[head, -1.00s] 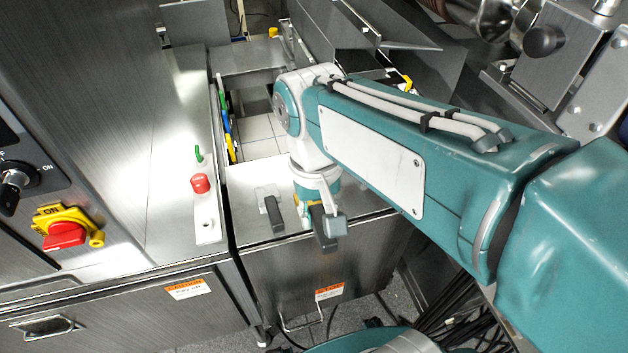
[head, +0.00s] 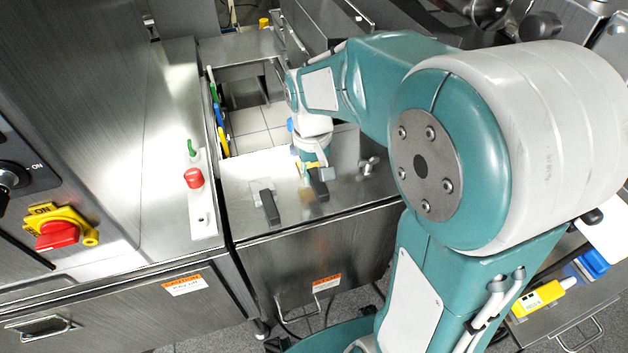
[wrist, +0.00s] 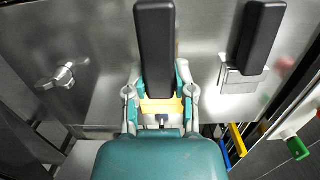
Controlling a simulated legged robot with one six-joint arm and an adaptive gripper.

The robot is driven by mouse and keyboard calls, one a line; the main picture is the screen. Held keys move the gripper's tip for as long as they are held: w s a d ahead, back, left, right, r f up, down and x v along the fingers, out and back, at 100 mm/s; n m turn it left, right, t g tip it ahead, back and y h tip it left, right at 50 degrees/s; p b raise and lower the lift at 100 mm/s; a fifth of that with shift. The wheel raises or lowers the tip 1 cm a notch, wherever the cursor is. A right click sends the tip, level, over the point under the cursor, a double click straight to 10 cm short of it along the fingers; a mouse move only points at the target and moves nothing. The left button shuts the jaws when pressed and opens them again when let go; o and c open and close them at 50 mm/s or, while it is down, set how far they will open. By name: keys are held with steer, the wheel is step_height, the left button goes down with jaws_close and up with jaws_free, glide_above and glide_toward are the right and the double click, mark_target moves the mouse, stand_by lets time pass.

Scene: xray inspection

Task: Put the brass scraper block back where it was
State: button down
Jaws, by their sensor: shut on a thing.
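The brass scraper block is the yellow-brass piece (wrist: 161,106) between my fingers in the wrist view, with a black bar (wrist: 155,45) extending past it. My gripper (wrist: 160,98) is shut on it. In the head view my gripper (head: 312,166) is over the steel top, with the yellow piece (head: 307,165) and black bar (head: 319,184) showing below the wrist. I cannot tell whether the block touches the surface. My fingers hide part of it.
A similar black bar on a silver base (wrist: 240,82) lies beside the held piece; it also shows in the head view (head: 269,207). A metal knob (head: 369,166) is right of my gripper. Left are a red button (head: 194,178) and an opening edged with coloured handles (head: 216,115).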

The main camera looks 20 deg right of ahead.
mark_target(315, 184)
steer(key=shift+w+d+f, duration=0.15)
steer(key=shift+w+f, duration=0.1)
steer(key=shift+f, duration=1.65)
steer(key=shift+f, duration=0.1)
steer(key=shift+c, duration=2.2)
jaws_free()
